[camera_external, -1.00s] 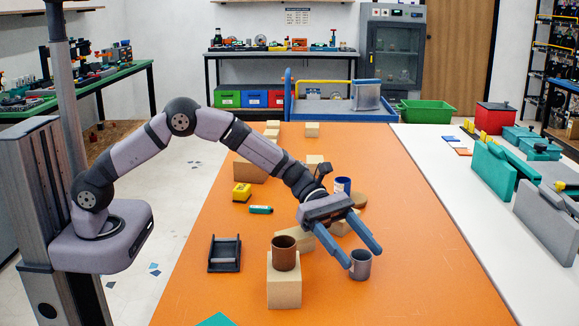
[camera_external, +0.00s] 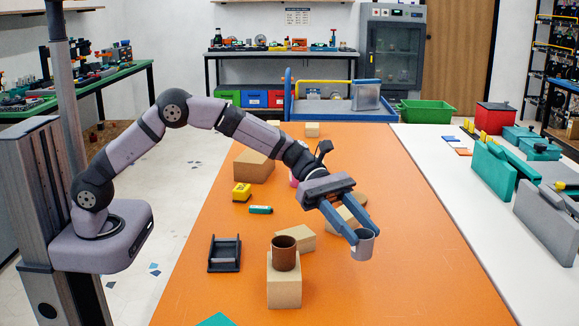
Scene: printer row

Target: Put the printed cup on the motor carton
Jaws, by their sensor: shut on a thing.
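My gripper (camera_external: 360,238) is shut on a grey cup (camera_external: 363,248) and holds it upright by its upper part, seemingly a little above the orange table. A brown cup (camera_external: 285,255) stands on a tall tan carton (camera_external: 284,286) to the left of my gripper. Other tan cartons are a low one (camera_external: 298,240) just behind the brown cup, one (camera_external: 341,217) partly hidden by my gripper, and a larger one (camera_external: 253,167) farther back. No labels are readable, so I cannot tell which is the motor carton.
A black holder with a roller (camera_external: 225,254), a yellow block (camera_external: 241,192) and a teal-and-white item (camera_external: 261,210) lie on the table's left. The orange table's (camera_external: 430,270) right front is clear.

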